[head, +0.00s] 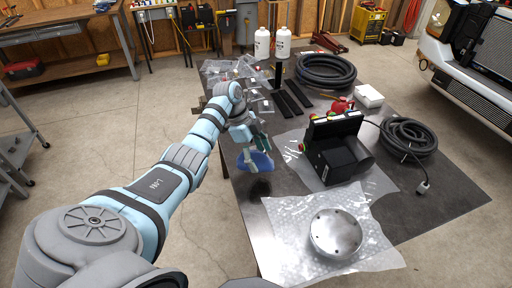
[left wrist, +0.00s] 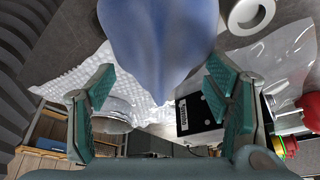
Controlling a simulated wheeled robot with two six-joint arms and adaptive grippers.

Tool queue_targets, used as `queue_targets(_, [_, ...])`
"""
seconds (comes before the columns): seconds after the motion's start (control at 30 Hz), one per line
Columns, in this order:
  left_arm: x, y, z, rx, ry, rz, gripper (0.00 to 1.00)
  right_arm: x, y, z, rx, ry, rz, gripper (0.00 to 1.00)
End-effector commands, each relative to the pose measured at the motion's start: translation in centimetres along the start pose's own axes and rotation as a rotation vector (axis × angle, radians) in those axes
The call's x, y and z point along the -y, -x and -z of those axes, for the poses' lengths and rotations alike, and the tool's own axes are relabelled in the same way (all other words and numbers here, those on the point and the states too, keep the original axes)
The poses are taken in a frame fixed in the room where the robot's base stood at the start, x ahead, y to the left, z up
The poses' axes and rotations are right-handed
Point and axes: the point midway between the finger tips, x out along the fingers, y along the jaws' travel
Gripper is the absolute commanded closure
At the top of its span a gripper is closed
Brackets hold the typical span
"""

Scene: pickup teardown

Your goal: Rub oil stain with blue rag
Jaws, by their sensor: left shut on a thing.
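The blue rag (head: 256,163) hangs from my left gripper (head: 250,149) over the left part of the dark table (head: 440,200). In the left wrist view the rag (left wrist: 160,40) fills the top middle, with my left gripper's green fingers (left wrist: 160,95) on either side below it. The left gripper is shut on the rag. The oil stain (head: 260,189) is a dark smudge on the table, just nearer to me than the rag. The rag looks just beyond the stain; I cannot tell if it touches the table. My right gripper is not in view.
A round metal part (head: 336,234) lies on bubble wrap (head: 285,250) close to the stain. A black box (head: 335,150) stands to the right, with a coiled cable (head: 408,137) beyond. Black bars (head: 285,104), a hose coil (head: 326,70) and white bottles (head: 283,42) are farther back.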

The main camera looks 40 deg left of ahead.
Motion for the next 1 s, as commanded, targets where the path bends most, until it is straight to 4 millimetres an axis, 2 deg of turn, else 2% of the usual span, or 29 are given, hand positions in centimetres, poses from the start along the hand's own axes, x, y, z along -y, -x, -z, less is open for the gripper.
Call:
queue_targets(0.17, [-0.4,-1.6,-0.6,0.001,-0.042,-0.015,0.51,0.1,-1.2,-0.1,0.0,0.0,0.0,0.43])
queue_targets(0.5, [-0.3,-5.9,-2.4,0.002,-0.04,-0.014,0.51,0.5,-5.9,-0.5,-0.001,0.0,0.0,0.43])
queue_targets(0.63, [-0.3,-6.2,-2.5,0.003,-0.04,-0.014,0.51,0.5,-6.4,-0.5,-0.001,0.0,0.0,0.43])
queue_targets(1.0, [-0.3,-5.9,-2.4,0.003,-0.039,-0.014,0.51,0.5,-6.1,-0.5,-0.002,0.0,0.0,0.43])
